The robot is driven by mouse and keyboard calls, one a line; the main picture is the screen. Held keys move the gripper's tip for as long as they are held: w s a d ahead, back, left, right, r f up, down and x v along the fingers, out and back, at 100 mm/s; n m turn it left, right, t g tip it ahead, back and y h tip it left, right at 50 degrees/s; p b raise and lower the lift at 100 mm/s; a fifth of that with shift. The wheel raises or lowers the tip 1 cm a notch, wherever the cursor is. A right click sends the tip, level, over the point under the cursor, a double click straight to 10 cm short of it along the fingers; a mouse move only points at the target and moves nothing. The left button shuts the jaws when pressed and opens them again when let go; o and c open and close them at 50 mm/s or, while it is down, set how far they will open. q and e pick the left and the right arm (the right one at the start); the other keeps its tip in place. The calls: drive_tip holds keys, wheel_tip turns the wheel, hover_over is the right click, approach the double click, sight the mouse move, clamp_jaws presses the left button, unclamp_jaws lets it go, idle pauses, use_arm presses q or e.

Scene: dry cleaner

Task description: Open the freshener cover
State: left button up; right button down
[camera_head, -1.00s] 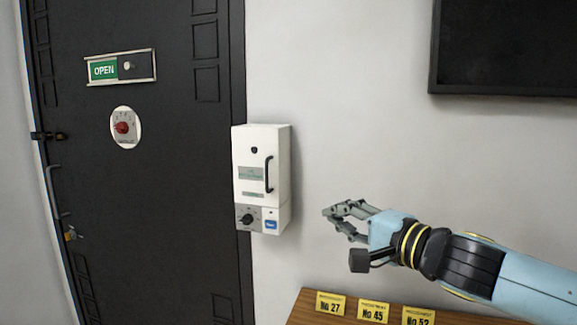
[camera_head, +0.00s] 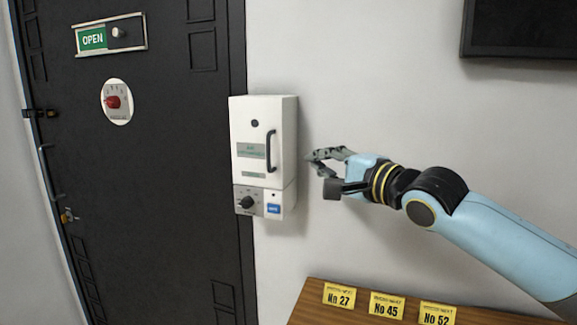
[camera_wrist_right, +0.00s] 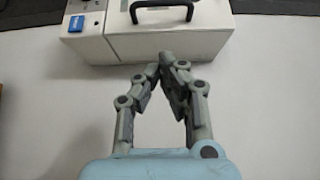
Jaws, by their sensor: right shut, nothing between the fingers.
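The white air freshener box (camera_head: 250,115) is on the wall beside the dark door. Its upper cover looks closed and carries a black vertical handle (camera_head: 271,151). A knob (camera_head: 246,202) and a blue button (camera_head: 273,208) sit on its lower part. My right gripper (camera_head: 311,162) is just right of the box, apart from the handle, shut and empty. In the right wrist view the gripper (camera_wrist_right: 166,60) has its fingertips together below the handle (camera_wrist_right: 161,10), with the white box (camera_wrist_right: 190,38) ahead. My left gripper is not in view.
The dark door (camera_head: 180,130) has an OPEN slider sign (camera_head: 110,35) and a red dial (camera_head: 113,102). A wooden counter (camera_head: 312,312) with yellow number cards (camera_head: 387,306) lies below my right arm. A black screen (camera_head: 520,28) hangs upper right.

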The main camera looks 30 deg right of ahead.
sight(282, 152)
drive_tip(key=w+a, duration=0.1)
drive_tip(key=w, duration=0.2)
drive_tip(key=w+a, duration=0.1)
drive_tip(key=w, duration=0.1)
drive_tip(key=shift+w+a, duration=0.15)
drive_tip(key=shift+a, duration=0.2)
drive_tip(key=shift+w+a+r, duration=0.1)
drive_tip(key=shift+w+a, duration=0.2)
drive_tip(key=shift+a, duration=0.3)
drive_tip(key=shift+w, duration=0.1)
